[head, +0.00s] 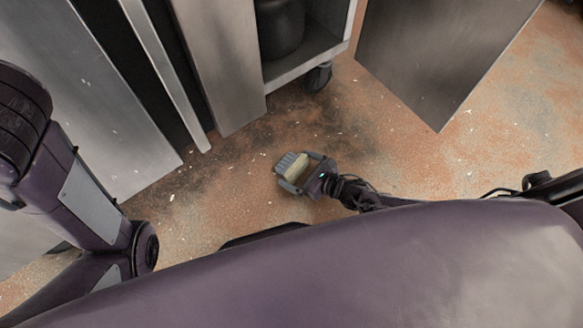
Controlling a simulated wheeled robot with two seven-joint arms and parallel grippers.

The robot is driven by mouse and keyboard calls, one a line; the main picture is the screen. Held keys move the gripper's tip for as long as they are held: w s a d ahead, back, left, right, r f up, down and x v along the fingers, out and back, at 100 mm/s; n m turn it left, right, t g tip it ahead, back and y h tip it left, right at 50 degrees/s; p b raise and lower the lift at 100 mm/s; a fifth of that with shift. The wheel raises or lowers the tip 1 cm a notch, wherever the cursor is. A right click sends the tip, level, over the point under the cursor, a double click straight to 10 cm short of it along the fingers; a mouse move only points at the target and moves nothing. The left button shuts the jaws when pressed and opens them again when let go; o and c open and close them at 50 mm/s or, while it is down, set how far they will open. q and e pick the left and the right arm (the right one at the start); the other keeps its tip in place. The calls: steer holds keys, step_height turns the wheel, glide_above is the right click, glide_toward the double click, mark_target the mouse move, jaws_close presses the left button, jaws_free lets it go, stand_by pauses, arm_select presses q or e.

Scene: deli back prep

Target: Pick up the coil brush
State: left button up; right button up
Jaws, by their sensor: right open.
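The coil brush (299,167) seems to be the pale yellowish thing low at the floor in the head view, beside a grey ribbed part (288,163); I cannot tell whether that part belongs to the brush or to my gripper. My right gripper (298,173) is open, with its fingers on either side of the pale piece. Whether they touch it is too small to tell. The gripper body hides part of it. Links of my left arm show at the left, but my left gripper is not in view.
The speckled brown floor (400,150) is open to the right of the gripper. Steel cabinet panels (75,90) stand at the left. A wheeled steel unit (312,65) holds a dark pot (281,25) at the top. A steel panel (435,55) stands at upper right.

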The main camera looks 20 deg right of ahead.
mark_target(289, 163)
steer(key=b+x, duration=0.1)
steer(key=x, duration=0.1)
steer(key=b+x, duration=0.2)
steer(key=shift+d+f, duration=0.2)
steer(key=shift+d, duration=0.05)
steer(key=shift+w+a, duration=0.2)
steer(key=shift+w, duration=0.05)
steer(key=shift+r, duration=0.1)
steer(key=shift+c, duration=0.4)
steer(key=c, duration=1)
steer(key=shift+r, duration=0.1)
